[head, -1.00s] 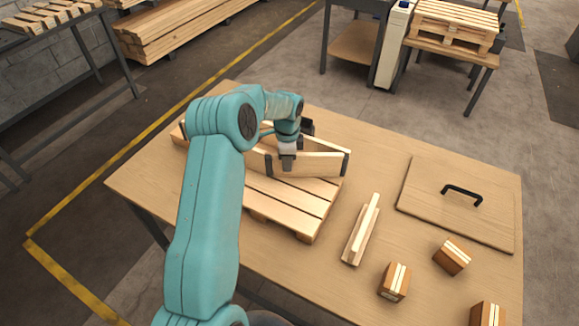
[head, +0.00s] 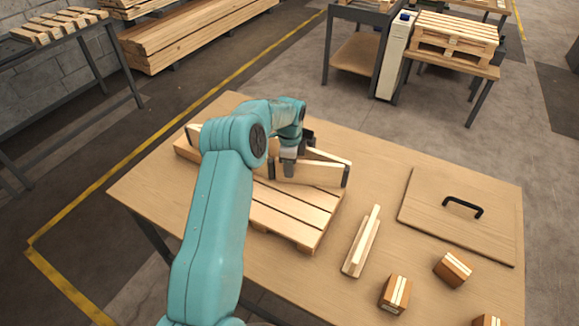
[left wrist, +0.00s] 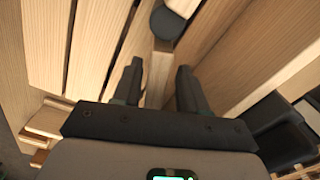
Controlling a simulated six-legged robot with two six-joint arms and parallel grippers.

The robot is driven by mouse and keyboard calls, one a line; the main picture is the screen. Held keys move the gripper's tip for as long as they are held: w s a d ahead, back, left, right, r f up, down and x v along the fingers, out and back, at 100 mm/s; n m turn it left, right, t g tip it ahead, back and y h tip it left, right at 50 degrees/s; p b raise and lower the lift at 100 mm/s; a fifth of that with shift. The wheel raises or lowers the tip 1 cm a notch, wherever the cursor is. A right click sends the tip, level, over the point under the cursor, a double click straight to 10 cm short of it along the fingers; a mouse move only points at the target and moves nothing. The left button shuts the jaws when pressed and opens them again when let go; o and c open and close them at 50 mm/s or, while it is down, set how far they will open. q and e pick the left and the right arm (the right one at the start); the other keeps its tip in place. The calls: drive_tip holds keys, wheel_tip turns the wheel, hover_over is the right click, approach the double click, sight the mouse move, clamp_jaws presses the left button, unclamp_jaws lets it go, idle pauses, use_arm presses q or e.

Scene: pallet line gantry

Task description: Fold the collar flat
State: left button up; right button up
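The collar (head: 312,173) is made of light wooden boards with dark corner hinges. It stands on edge on a slatted pallet (head: 282,219), its front and right boards meeting at a sharp angle. My left gripper (head: 284,170) reaches down at the collar's front board, near that board's left end. In the left wrist view its two fingers (left wrist: 160,85) are apart, with a board edge (left wrist: 160,70) between them and gaps visible on both sides. A dark hinge (left wrist: 168,22) lies just beyond the fingertips. My left arm hides much of the collar's left part. My right gripper is not in view.
On the table (head: 385,180) to the right lie a narrow wooden piece (head: 362,241), a board with a black handle (head: 458,215), and several small strapped blocks, one at the front (head: 395,294). Bare tabletop separates them from the pallet.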

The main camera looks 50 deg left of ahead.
use_arm(q)
drive_tip(key=shift+s, duration=0.1)
drive_tip(key=shift+r, duration=0.3)
wheel_tip(320, 180, up, 16)
drive_tip(key=shift+f, duration=0.25)
drive_tip(key=shift+d, duration=0.1)
